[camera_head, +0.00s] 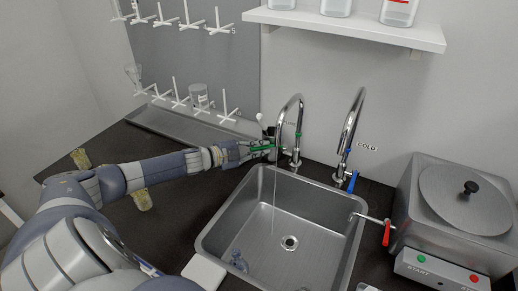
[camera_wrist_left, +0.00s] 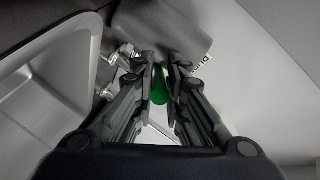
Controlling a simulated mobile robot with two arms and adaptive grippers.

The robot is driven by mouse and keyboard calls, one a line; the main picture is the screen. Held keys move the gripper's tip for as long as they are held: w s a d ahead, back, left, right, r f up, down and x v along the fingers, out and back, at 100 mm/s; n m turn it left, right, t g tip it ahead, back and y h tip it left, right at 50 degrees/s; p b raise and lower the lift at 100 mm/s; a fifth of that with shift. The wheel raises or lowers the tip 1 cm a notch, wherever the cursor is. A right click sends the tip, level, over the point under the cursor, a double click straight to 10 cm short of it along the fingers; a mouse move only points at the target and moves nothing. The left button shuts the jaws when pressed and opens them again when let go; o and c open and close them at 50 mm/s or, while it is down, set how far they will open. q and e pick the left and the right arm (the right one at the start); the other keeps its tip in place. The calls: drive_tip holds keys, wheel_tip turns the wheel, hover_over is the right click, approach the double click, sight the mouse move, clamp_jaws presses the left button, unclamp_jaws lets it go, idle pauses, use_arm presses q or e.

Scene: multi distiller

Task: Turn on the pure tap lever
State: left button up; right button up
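The pure tap (camera_head: 298,125) is a tall curved chrome faucet with green fittings behind the sink. A thin stream of water falls from its spout into the sink. Its green lever (camera_head: 263,148) points left, toward my left gripper (camera_head: 256,147). In the left wrist view the green lever (camera_wrist_left: 159,84) sits between the two fingertips of the left gripper (camera_wrist_left: 161,78), which are close together on either side of it. The fingers hide part of the lever. My right gripper is not in view.
The steel sink (camera_head: 215,238) holds a small clear glass object (camera_head: 239,261). A cold tap (camera_head: 350,125) with a blue lever stands right of the pure tap. A red-handled valve (camera_head: 386,233) and a steel bath (camera_head: 460,215) are further right. A drying rack (camera_head: 190,60) hangs behind.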

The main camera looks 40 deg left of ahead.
use_arm(q)
drive_tip(key=shift+o, duration=1.1)
drive_tip(key=shift+v, duration=0.85)
drive_tip(key=v, duration=1)
drive_tip(key=shift+s+r, duration=0.1)
drive_tip(key=shift+a, duration=0.1)
